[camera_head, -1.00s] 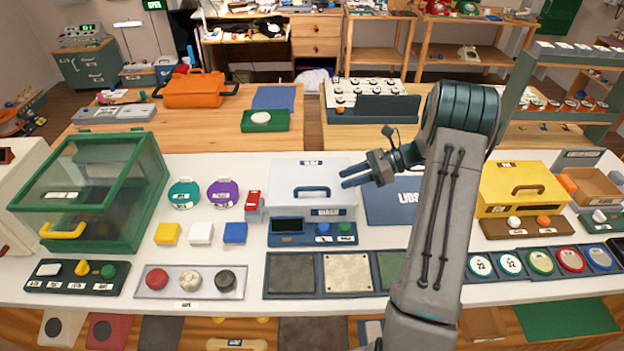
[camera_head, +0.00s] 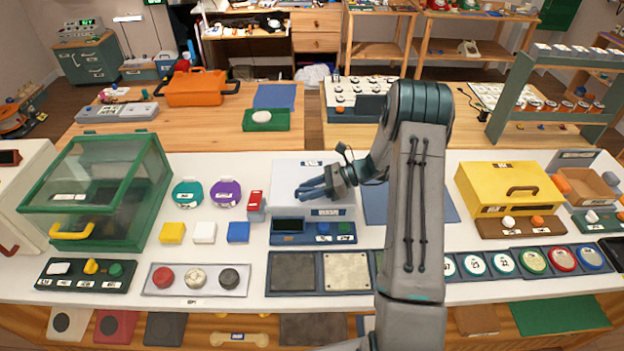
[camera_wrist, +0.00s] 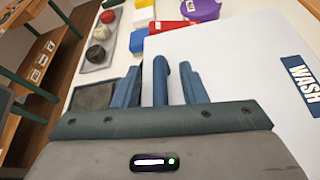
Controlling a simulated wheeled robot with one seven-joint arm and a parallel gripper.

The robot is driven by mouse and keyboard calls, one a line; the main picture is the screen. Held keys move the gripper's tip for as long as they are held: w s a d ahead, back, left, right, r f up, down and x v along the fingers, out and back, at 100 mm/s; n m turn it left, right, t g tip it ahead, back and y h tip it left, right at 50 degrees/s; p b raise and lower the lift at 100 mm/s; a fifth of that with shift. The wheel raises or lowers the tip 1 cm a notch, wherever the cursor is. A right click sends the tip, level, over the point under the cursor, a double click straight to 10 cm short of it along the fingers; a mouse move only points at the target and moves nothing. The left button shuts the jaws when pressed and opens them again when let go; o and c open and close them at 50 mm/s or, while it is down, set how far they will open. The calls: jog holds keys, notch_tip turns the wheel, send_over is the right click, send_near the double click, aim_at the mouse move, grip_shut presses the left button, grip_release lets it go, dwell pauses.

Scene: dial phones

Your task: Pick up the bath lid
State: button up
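The bath lid (camera_head: 287,174) is a white top with a dark blue handle, on the white bath marked WASH at the middle of the table. It fills the right of the wrist view (camera_wrist: 235,75), with a blue WASH label. My gripper (camera_head: 313,190) is over the lid at its handle, fingers pointing left. In the wrist view one finger (camera_wrist: 160,82) stands on each side of a blue bar that looks like the handle (camera_wrist: 160,76). The fingers look apart, with a gap on the left side. The handle is mostly hidden by my gripper in the head view.
A dark blue panel with buttons (camera_head: 285,239) lies in front of the bath. A blue mat (camera_head: 430,206) lies to its right, partly behind my arm. A yellow box (camera_head: 500,185) stands further right.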

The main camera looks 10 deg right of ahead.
grip_shut()
